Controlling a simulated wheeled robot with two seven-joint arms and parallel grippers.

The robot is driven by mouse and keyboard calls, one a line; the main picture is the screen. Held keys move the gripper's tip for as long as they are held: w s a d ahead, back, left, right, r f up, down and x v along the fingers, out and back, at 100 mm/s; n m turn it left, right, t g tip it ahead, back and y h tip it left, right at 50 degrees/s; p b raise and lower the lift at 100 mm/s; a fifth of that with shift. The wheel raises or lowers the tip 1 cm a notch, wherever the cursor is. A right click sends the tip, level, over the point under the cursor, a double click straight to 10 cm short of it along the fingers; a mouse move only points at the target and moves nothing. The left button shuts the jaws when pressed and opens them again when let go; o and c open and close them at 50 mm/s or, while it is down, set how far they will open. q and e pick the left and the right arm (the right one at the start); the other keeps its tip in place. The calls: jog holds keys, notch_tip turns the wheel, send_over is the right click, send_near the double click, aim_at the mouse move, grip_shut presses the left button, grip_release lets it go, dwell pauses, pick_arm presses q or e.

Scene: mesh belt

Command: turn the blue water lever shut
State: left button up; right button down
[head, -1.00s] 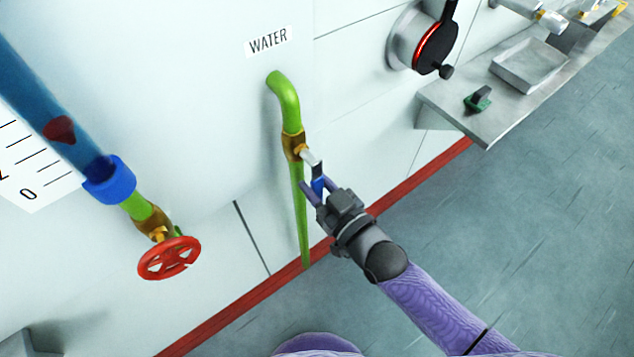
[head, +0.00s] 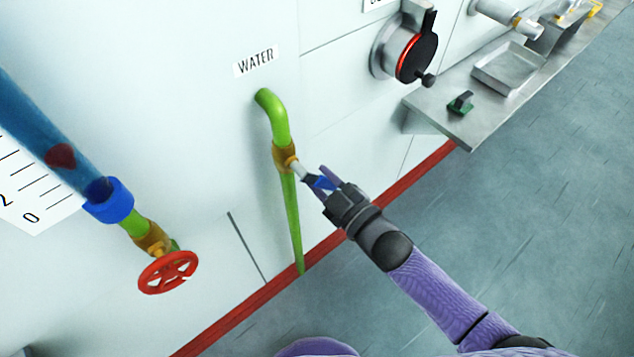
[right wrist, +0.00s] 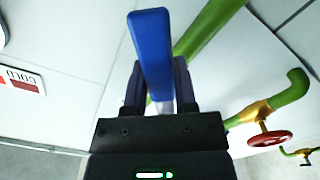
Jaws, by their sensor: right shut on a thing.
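The blue water lever (head: 321,182) sits on a brass valve (head: 284,157) in the green pipe (head: 291,215) below the WATER label (head: 256,62). My right gripper (head: 324,184) is shut on the lever, with a finger on each side of it. In the right wrist view the blue lever (right wrist: 152,55) rises between the two fingers of my right gripper (right wrist: 158,90). In the head view the lever points out from the valve toward the lower right. My left gripper is not in view.
A red handwheel (head: 168,272) and a blue sight tube (head: 48,140) are on the left. A steel shelf (head: 430,110) with a tray (head: 508,68) and a green-based switch (head: 461,103) juts out at the upper right. A black-and-red dial (head: 415,55) is above it. The floor at right is clear.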

jog(key=n, duration=0.2)
jog(key=d+r+n+p, duration=0.1)
jog(key=w+r+n, duration=0.1)
jog(key=n, duration=0.1)
jog(key=shift+d+r+n+p, duration=0.15)
jog(key=shift+d+n+p, duration=0.1)
jog(key=shift+n+p, duration=0.05)
jog(key=shift+w+d+r+n+p, duration=0.1)
jog(key=shift+r+n+p, duration=0.4)
jog(key=shift+n, duration=0.75)
jog(key=shift+w+d+r+n+p, duration=0.15)
jog(key=shift+r+n, duration=0.5)
jog(key=shift+n, duration=0.6)
jog(key=shift+c, duration=2)
grip_release()
jog(key=shift+s, duration=0.1)
jog(key=p+v, duration=0.1)
jog(key=v, duration=0.9)
